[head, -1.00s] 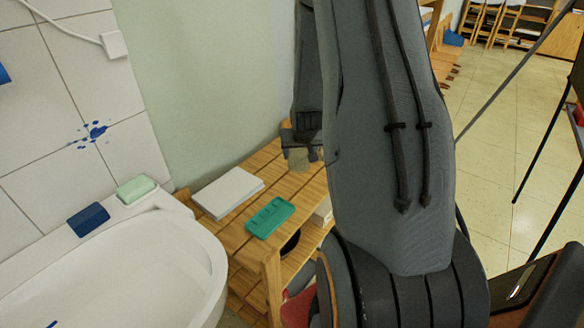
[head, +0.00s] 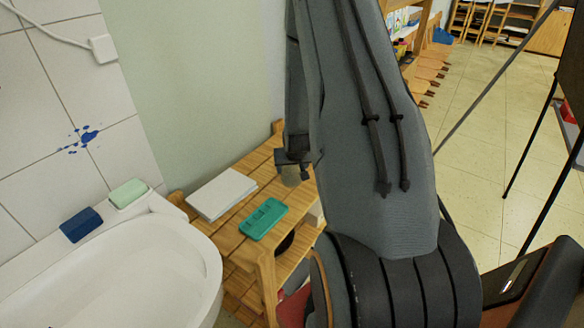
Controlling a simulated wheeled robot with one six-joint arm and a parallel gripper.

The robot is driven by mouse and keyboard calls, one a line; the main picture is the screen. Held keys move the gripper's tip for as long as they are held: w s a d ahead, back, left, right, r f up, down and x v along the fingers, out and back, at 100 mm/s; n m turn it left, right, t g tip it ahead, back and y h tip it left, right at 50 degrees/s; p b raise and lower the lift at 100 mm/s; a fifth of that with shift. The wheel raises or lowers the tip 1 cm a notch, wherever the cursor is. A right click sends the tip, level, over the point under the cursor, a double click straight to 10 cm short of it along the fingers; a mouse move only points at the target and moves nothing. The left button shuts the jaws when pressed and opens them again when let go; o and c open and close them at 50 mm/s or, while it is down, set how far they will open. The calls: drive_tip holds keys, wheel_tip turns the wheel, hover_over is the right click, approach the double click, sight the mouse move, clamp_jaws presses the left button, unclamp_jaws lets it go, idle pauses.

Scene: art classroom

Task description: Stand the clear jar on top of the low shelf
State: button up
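The low shelf (head: 262,166) is a slatted wooden unit against the wall, right of the sink. My gripper (head: 293,168) is over the right part of its top, partly hidden by my arm. A small pale, see-through piece (head: 290,177) shows between its dark fingers. It looks like the clear jar, held in the gripper, but most of it is hidden. I cannot tell whether it touches the shelf top.
A white paper stack (head: 220,193) and a teal case (head: 263,218) lie on the shelf top. A white sink (head: 150,265) with a blue block (head: 81,225) and a green sponge (head: 128,193) stands left. Black easel legs (head: 530,140) stand right.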

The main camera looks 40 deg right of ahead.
drive_tip(key=o, duration=1.1)
drive_tip(key=shift+r, duration=0.25)
drive_tip(key=v, duration=1.2)
drive_tip(key=s+a+r+n+g+y, duration=0.1)
drive_tip(key=s+a+r+n+g, duration=0.1)
drive_tip(key=s+a, duration=0.3)
drive_tip(key=s+a+r+n+g+y, duration=0.1)
drive_tip(key=s+a+r, duration=0.2)
drive_tip(key=a, duration=0.9)
drive_tip(key=s+a+r+n+g+y, duration=0.1)
drive_tip(key=s+a+r+n+g, duration=0.1)
drive_tip(key=s+a, duration=0.6)
drive_tip(key=shift+s+a+r+n+g+b, duration=0.3)
drive_tip(key=shift+s+r, duration=0.1)
drive_tip(key=shift+r, duration=0.2)
